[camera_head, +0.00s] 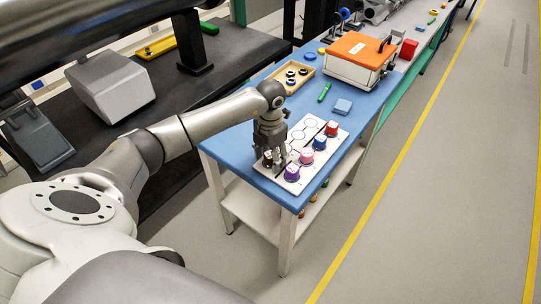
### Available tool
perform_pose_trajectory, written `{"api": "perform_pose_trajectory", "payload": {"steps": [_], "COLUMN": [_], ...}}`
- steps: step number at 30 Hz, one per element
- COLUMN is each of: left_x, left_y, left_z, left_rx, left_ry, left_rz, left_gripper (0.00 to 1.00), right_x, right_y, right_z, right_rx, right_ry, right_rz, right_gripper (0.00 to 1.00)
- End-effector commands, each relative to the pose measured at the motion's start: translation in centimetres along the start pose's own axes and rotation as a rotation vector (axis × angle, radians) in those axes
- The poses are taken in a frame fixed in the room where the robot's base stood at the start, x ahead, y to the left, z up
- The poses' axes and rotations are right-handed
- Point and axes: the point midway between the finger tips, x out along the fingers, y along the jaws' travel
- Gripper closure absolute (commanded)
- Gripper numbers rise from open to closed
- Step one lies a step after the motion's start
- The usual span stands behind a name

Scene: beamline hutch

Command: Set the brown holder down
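The brown holder (267,161) is a small dark brown piece at the left front end of a white tray (328,149) on the blue table. My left gripper (270,158) points down over this end of the tray, with its fingers around the brown holder, and looks shut on it. The fingers hide much of the holder, and I cannot tell whether its base touches the tray. A purple holder (292,173), a pink one (306,157), a blue one (320,142) and a red one (332,128) stand in a row along the tray's right side. My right gripper is not in view.
Outlined round spots on the tray's far left part are empty. Behind are a blue block (343,107), a green pen (324,92), a wooden tray (278,79) with round parts, and an orange-lidded box (357,60). The blue table's (232,143) left front corner is bare.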

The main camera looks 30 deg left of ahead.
Motion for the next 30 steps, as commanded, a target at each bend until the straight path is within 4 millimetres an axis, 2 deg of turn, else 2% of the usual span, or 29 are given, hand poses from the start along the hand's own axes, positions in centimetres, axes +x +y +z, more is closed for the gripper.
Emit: {"api": "perform_pose_trajectory", "payload": {"steps": [9,11,24,30], "left_x": [-0.5,-0.9,-9.7,-11.9], "left_y": [-0.1,0.0,0.0,0.0], "left_z": [0.0,0.1,0.1,0.0], "left_rx": [0.001,0.001,0.001,0.000], "left_ry": [0.001,-0.001,-0.004,-0.001], "left_rz": [-0.001,0.000,0.001,0.000], "left_gripper": [0.45,0.45,0.45,0.45], "right_x": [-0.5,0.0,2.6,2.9], "right_y": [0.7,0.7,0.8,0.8], "right_z": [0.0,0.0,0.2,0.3], "right_rx": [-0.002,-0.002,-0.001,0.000], "right_ry": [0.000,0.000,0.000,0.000], "right_rz": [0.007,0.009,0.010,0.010], "right_gripper": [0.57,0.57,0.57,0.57]}}
